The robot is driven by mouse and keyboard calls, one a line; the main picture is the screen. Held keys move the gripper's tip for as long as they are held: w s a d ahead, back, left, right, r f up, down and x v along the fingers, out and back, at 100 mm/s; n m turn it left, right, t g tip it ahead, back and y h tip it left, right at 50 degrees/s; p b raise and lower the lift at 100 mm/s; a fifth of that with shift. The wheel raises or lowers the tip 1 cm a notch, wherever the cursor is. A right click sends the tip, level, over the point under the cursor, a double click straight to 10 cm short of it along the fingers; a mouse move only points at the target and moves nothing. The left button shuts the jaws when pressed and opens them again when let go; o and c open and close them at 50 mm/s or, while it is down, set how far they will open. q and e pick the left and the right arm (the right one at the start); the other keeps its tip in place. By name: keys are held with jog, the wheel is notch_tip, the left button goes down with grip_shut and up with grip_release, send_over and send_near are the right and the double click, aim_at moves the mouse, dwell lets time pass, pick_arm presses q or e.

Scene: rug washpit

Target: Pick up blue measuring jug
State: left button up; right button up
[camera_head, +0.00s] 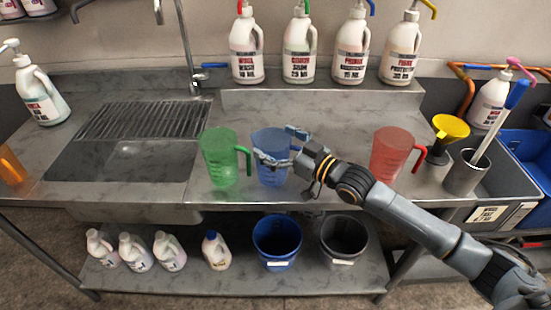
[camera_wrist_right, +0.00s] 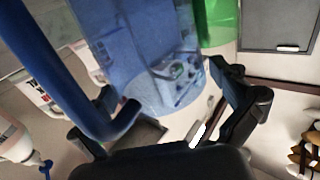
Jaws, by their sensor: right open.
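The blue measuring jug (camera_head: 269,177) is translucent and stands upright on the steel counter, between the green jug and the red jug. My right gripper (camera_head: 275,146) reaches in from the right at the blue jug, its fingers spread across the jug's upper part. In the right wrist view the jug's body (camera_wrist_right: 150,45) fills the upper middle, with its thick blue handle (camera_wrist_right: 65,75) on the left. The right gripper (camera_wrist_right: 170,95) is open there, one finger near the handle and one on the right. Contact cannot be told. My left gripper is not in view.
The green jug (camera_head: 217,160) stands close on the left, its handle towards the blue jug. The red jug (camera_head: 390,152) stands to the right, near my forearm. A sink (camera_head: 120,170) is on the left. Large bottles (camera_head: 299,62) line the back ledge. A yellow funnel (camera_head: 450,127) stands right.

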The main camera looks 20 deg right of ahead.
jog(key=shift+d, duration=0.1)
jog(key=c, duration=1.4)
jog(key=shift+o, duration=0.2)
